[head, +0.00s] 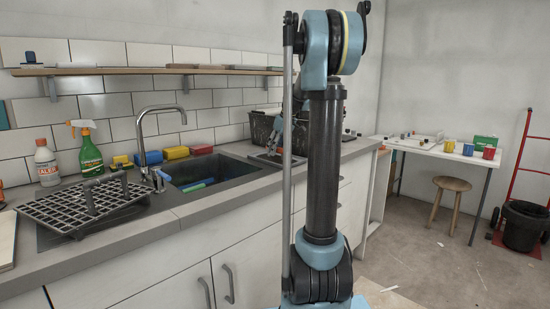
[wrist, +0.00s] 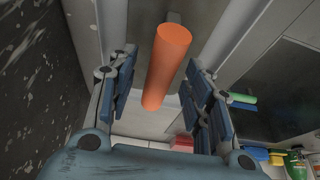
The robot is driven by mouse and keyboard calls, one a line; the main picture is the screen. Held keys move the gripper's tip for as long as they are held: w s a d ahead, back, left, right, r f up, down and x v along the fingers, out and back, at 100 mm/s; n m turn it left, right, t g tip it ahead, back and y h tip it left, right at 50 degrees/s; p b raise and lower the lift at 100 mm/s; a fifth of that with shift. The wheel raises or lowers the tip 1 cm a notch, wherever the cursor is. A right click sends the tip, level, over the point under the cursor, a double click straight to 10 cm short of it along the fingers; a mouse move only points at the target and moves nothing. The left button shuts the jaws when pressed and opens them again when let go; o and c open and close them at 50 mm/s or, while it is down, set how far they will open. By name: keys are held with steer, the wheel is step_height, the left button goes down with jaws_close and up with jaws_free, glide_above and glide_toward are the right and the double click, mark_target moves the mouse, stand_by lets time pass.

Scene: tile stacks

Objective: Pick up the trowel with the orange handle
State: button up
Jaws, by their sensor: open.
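The trowel's orange handle (wrist: 168,65) shows in the wrist view, running lengthwise between the two fingers of my gripper (wrist: 160,68). The fingers are open, one on each side of the handle, with a visible gap on both sides. A small grey part shows at the handle's far end; the rest of the trowel is hidden or hard to make out. In the head view my arm covers much of the gripper, and I cannot make out the orange handle there.
A black speckled tub (head: 262,127) stands on the counter close beside my gripper. The sink (head: 235,172) is to its left, with a tall tap (head: 140,130). A drying rack (head: 85,203), spray bottle (head: 88,150) and white bottle (head: 46,163) are farther left.

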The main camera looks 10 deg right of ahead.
steer(key=shift+x, duration=0.9)
jaws_close()
